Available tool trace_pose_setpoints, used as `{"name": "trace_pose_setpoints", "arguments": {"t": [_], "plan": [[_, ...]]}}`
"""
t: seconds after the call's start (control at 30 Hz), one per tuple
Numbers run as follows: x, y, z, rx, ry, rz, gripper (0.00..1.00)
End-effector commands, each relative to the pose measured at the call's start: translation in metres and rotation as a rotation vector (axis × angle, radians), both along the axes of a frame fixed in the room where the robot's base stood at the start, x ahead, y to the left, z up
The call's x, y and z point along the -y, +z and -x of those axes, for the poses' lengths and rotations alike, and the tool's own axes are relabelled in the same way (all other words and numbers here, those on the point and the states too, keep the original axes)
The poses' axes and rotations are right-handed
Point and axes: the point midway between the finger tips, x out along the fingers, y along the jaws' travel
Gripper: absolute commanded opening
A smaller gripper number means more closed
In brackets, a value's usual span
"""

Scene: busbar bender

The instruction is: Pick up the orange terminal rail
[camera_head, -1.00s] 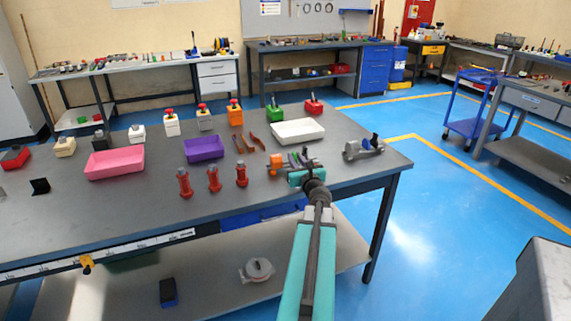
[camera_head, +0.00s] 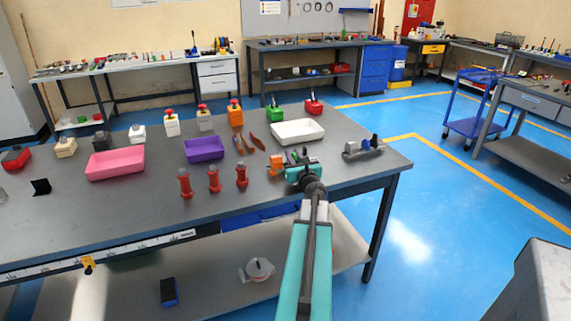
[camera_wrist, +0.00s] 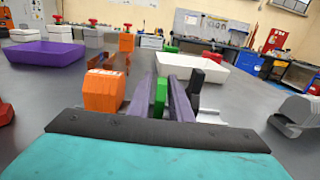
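An orange block (camera_head: 276,165), probably the orange terminal rail, stands on the grey workbench (camera_head: 120,215) near its right end. In the wrist view the orange block (camera_wrist: 103,91) is just left of my gripper's fingers, outside them. My gripper (camera_head: 299,160) is low over the bench, pointing away from me. In the wrist view my gripper (camera_wrist: 160,88) has its fingers apart. A green piece (camera_wrist: 160,98) shows in the gap between them; I cannot tell whether they touch it. A black upright piece (camera_wrist: 196,80) stands just right of the fingers.
A white tray (camera_head: 297,132) lies behind my gripper, with bent copper strips (camera_head: 257,144) and a purple tray (camera_head: 204,150) to the left. Red posts (camera_head: 241,176) stand left of the orange block. A grey metal device (camera_head: 362,151) sits to the right. The bench front is clear.

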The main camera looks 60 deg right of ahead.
Motion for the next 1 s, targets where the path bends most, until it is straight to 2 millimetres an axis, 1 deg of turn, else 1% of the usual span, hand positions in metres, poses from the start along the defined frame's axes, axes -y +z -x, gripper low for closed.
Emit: {"name": "trace_pose_setpoints", "arguments": {"t": [0.1, 0.3, 0.93, 0.97, 1.0], "plan": [[0.009, 0.000, -0.009, -0.001, 0.001, 0.001, 0.19], [0.016, 0.000, -0.017, 0.000, -0.001, 0.000, 0.19], [0.017, 0.000, -0.018, 0.000, -0.001, 0.000, 0.19], [0.017, 0.000, -0.018, 0.000, -0.001, 0.000, 0.15], [0.017, 0.000, -0.018, 0.000, -0.001, 0.000, 0.09]]}}
